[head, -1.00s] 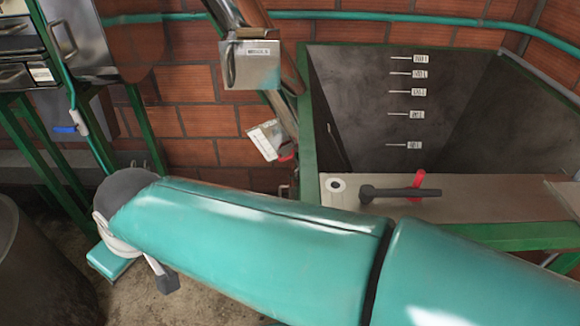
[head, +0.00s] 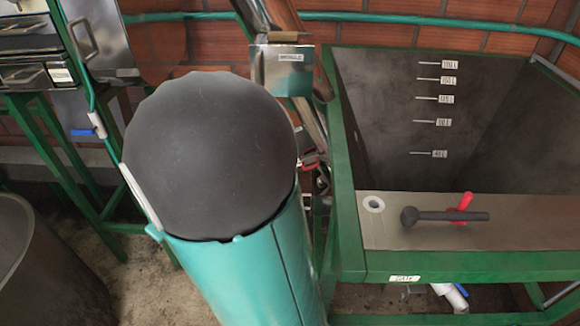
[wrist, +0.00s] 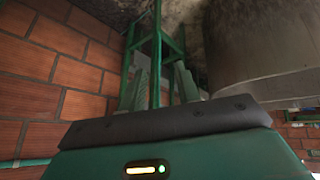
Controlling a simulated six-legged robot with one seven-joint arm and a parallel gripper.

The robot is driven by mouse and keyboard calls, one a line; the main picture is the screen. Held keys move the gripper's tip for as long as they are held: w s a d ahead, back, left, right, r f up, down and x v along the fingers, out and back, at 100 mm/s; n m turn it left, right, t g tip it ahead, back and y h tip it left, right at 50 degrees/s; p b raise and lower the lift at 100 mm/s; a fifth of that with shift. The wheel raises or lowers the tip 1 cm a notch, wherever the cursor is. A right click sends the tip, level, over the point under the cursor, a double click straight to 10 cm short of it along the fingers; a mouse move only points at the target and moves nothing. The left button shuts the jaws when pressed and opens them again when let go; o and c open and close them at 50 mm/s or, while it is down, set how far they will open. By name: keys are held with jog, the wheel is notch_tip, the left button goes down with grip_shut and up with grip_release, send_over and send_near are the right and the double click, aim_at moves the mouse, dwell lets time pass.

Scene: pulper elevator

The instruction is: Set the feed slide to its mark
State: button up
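I cannot tell for sure which part is the feed slide. At the upper left of the head view, a metal housing (head: 125,50) has an upright handle (head: 80,33) on its left side. Beside it are metal fronts with a handle (head: 27,77) and a small white label (head: 60,75). No slide mark can be read.
A dark tank (head: 400,110) with labelled level lines stands at the right in a green frame (head: 450,262). A black lever (head: 445,216) with a red part lies on its front ledge. A labelled metal box (head: 283,75) hangs on a sloping pipe. A grey drum (head: 40,270) stands lower left.

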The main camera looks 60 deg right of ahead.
jog(key=s+d+f+n+g+h, duration=0.1)
jog(key=s+d+f+g+h, duration=0.15)
jog(key=d+f, duration=0.5)
jog(key=s+d+f+g+h, duration=0.1)
jog(key=s+d+f+h, duration=0.25)
jog(key=d, duration=0.65)
jog(key=s+d+r+n+g+h, duration=0.25)
jog(key=s+d+n+h, duration=0.25)
jog(key=s+d+h, duration=0.7)
jog(key=w+d+y, duration=0.1)
jog(key=d+y, duration=0.1)
jog(key=d, duration=1.2)
jog(key=shift+d+f, duration=0.2)
jog(key=shift+d, duration=0.2)
grip_shut()
jog(key=shift+w, duration=0.1)
